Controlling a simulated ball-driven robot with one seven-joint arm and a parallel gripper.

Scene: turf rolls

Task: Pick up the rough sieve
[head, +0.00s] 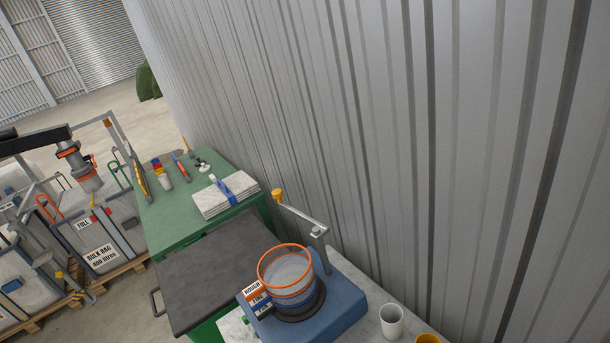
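The rough sieve (286,262) is a round sieve with an orange rim, seen from above at an angle. It appears to be the top one of a stack, with a blue band (302,302) below it. The stack stands upright on a blue base (344,322). A label board (256,297) beside it reads "ROUGH" on its top line; the lower lines are hard to read.
A metal post with a yellow knob (278,195) rises close behind the sieve. A corrugated wall (400,150) stands behind. A white cup (391,321) and yellow cup (428,339) are at right. A dark-topped unit (210,275), green bench (185,215) and bulk bags (97,235) lie left.

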